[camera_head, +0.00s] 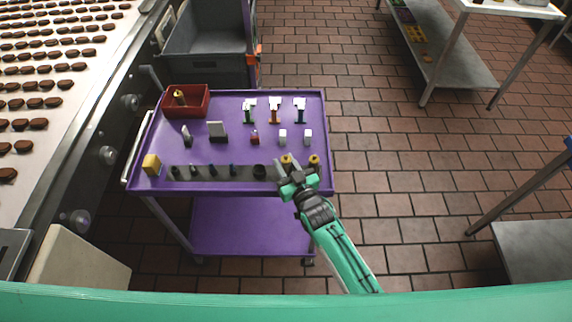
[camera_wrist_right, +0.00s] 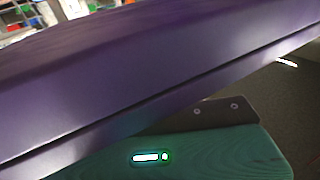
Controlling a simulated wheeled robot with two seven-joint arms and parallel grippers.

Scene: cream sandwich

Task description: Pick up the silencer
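Two small brass-coloured pieces stand near the front right of the purple cart; one (camera_head: 287,159) is just beyond my right gripper and the other (camera_head: 314,160) is to its right. A similar brass-and-dark piece (camera_head: 180,97) is in the red bin. I cannot tell for certain which of these is the silencer. My right gripper (camera_head: 288,171) is over the front right edge of the cart, close to the nearer brass piece; whether it touches it is unclear. Its fingers are too small to read, and the right wrist view does not show them. My left gripper is out of view.
A conveyor (camera_head: 110,60) runs along the left. Tiled floor (camera_head: 400,170) lies clear to the right.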

